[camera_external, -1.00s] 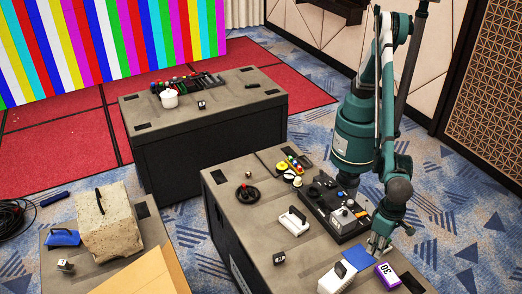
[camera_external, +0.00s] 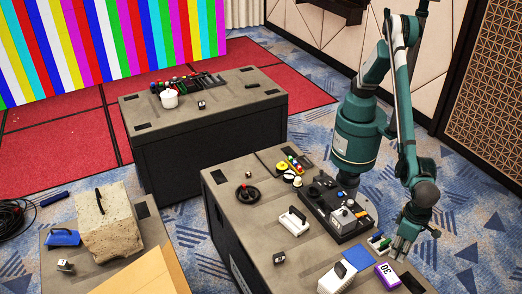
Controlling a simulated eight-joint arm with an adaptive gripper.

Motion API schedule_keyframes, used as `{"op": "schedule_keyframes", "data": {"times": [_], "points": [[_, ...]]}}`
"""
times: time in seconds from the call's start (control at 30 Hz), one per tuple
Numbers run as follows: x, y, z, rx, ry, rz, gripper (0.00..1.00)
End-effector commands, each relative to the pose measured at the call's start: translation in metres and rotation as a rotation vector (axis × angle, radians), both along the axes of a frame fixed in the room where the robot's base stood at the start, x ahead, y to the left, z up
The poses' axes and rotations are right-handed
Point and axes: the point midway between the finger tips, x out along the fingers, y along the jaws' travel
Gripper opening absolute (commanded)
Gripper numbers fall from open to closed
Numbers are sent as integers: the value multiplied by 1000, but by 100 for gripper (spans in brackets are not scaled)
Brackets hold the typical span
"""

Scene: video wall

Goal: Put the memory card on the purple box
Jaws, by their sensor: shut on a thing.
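The purple box (camera_external: 387,276), with white end and lettering, lies at the front right of the near case. My gripper (camera_external: 399,254) is above and slightly behind it, pointing down, apart from it as far as I can tell. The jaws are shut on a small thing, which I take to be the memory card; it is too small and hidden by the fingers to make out.
The case's right edge is close.

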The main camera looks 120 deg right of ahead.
Motion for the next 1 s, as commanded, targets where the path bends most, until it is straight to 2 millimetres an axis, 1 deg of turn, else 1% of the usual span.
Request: {"op": "schedule_keyframes", "data": {"times": [0.3, 0.4, 0.5, 0.83, 1.0], "points": [[0, 0, -43, 0, 0, 0, 4], [0, 0, -52, 0, 0, 0, 4], [0, 0, -55, 0, 0, 0, 4], [0, 0, -56, 0, 0, 0, 4], [0, 0, -69, 0, 0, 0, 4]]}}
